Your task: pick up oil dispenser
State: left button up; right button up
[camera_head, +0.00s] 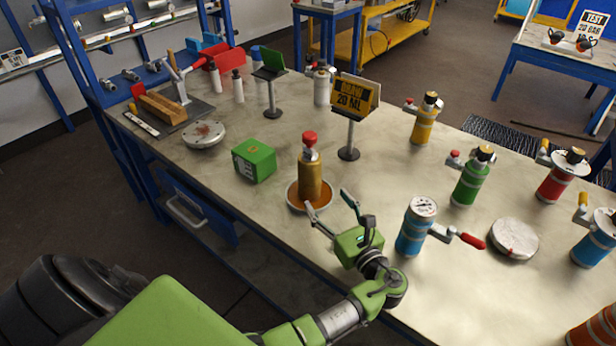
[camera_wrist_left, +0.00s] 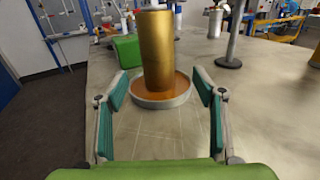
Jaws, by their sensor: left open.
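The oil dispenser (camera_head: 311,177) is a gold-brown cylinder with a red cap. It stands upright in a shallow round dish (camera_head: 294,204) with an orange-brown inside. My left gripper (camera_head: 327,208) is open and empty at the near right side of the dish, in front of the dispenser. In the left wrist view the dispenser's gold body (camera_wrist_left: 156,52) stands beyond and between my two open fingers (camera_wrist_left: 160,92), apart from both. The dish (camera_wrist_left: 162,101) lies beyond the fingertips. My right gripper is in neither view.
A green box (camera_head: 254,160) stands left of the dispenser. A yellow sign on a stand (camera_head: 349,154) is behind it. A blue vessel with a red-handled valve (camera_head: 411,237) stands close right of my gripper. Green, yellow and red vessels stand farther right.

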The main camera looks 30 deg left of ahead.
aim_at(315, 189)
pick_arm(q)
jog(key=x, duration=0.2)
jog(key=b+x, duration=0.1)
jog(key=x, duration=0.1)
jog(key=shift+w+a+f, duration=0.15)
jog(key=shift+a+f, duration=0.05)
jog(key=shift+a, duration=0.1)
jog(key=shift+w+a, duration=0.2)
jog(key=shift+a, duration=0.15)
jog(key=b+x, duration=0.2)
jog(key=x, duration=0.2)
jog(key=shift+s+a+f+b, duration=0.1)
jog(key=shift+a+f+b, duration=0.2)
jog(key=shift+b, duration=0.1)
jog(key=shift+w+a, duration=0.2)
jog(key=shift+a, duration=0.05)
jog(key=shift+r, duration=0.15)
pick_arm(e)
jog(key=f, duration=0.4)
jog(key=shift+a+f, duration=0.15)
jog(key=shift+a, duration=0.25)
pick_arm(q)
jog(key=c, duration=1.6)
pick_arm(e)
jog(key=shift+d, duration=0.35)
